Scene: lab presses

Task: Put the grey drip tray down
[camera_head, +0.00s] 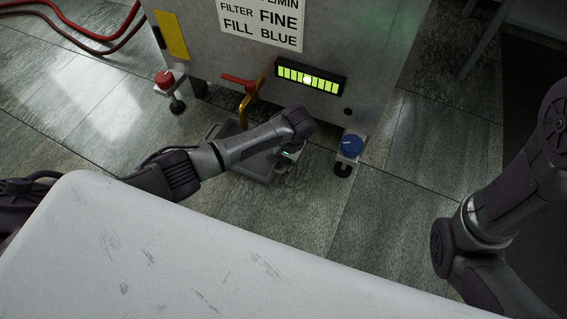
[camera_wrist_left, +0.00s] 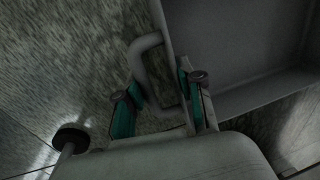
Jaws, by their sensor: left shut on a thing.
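The grey drip tray (camera_head: 257,172) is low at the foot of the press, below the brass tap, partly hidden by my left arm. I cannot tell whether it touches the floor. In the left wrist view the tray (camera_wrist_left: 240,50) fills the upper right, and its looped handle (camera_wrist_left: 143,50) sticks out to the left. My left gripper (camera_wrist_left: 160,98) is shut on the handle, with one finger on each side of its bar. In the head view my left gripper (camera_head: 291,151) is small and partly hidden by its wrist. My right gripper is out of view.
The press (camera_head: 210,60) stands behind the tray, with a brass tap with red lever (camera_head: 243,86), a lit green gauge (camera_head: 309,77), a red knob (camera_head: 165,79) and a blue knob (camera_head: 352,145). Red hoses (camera_head: 85,40) lie at upper left. Tiled floor (camera_head: 420,185) is clear at right.

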